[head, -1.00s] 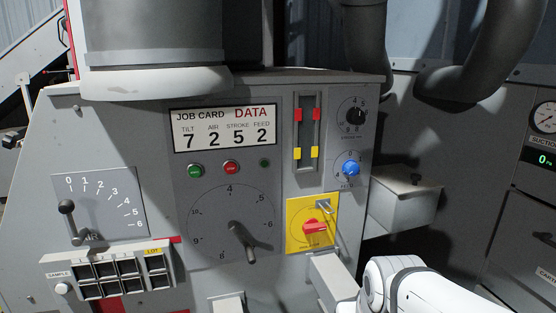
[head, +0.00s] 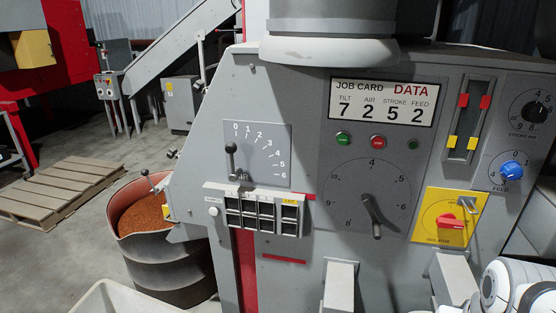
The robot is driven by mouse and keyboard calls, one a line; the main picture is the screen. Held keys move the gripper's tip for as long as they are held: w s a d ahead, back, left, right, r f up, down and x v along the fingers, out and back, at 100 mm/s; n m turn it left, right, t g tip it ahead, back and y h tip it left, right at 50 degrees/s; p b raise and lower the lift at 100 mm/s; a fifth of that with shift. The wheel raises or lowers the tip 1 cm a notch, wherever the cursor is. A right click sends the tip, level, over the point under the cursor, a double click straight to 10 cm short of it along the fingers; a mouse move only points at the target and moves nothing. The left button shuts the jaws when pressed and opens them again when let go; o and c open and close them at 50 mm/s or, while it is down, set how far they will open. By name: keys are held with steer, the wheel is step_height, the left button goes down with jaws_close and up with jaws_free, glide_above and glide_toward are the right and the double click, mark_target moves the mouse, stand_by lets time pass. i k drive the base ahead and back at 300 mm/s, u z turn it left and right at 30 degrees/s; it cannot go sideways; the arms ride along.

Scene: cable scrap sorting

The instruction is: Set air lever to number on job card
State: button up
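The job card (head: 382,101) on the machine's front reads TILT 7, AIR 2, STROKE 5, FEED 2. The air lever (head: 232,160) is a dark handle with a round knob, on a grey scale plate (head: 268,143) numbered 0 to 6, left of the card. The lever stands nearly upright, its knob just below the 0 mark and well away from the 2. Part of my white arm shows at the bottom right corner. My gripper is outside the picture, and nothing touches the lever.
A rack of small sample compartments (head: 258,213) juts out just below the lever plate. Right of it are a large dial with a handle (head: 372,213), a yellow switch plate (head: 433,202) and a blue feed knob (head: 511,170). A drum (head: 170,262) of orange-brown granules stands at left.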

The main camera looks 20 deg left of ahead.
mark_target(231, 147)
steer(key=u, duration=1.75)
steer(key=k, duration=0.95)
steer(key=z, duration=0.15)
steer(key=i, duration=1)
steer(key=z, duration=0.1)
